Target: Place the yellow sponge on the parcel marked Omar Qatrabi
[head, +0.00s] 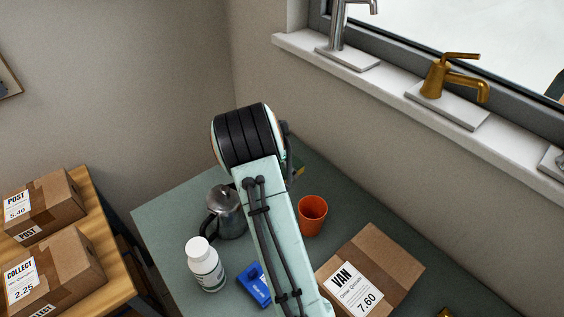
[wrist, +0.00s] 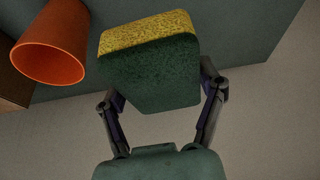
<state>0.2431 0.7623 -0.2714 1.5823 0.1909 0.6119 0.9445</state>
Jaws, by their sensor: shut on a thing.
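The yellow sponge (wrist: 150,62) has a yellow layer and a dark green layer. In the wrist view it is held between the two fingers of my gripper (wrist: 162,88), which is shut on it. In the head view only a small bit of the sponge (head: 299,171) shows past my arm, behind the orange cup; my gripper is mostly hidden there. The parcel marked Omar Qatrabi (head: 392,258) is a brown box with a white label reading VAN and 7.60. It lies on the green table at the front right, apart from the sponge, its top bare apart from the label.
An orange cup (head: 312,215) stands between the sponge and the parcel; the cup (wrist: 50,52) is close beside the sponge in the wrist view. A metal pot (head: 226,212), white bottle (head: 205,264) and blue object (head: 254,285) stand left of my arm. Other parcels (head: 45,205) sit on a wooden surface.

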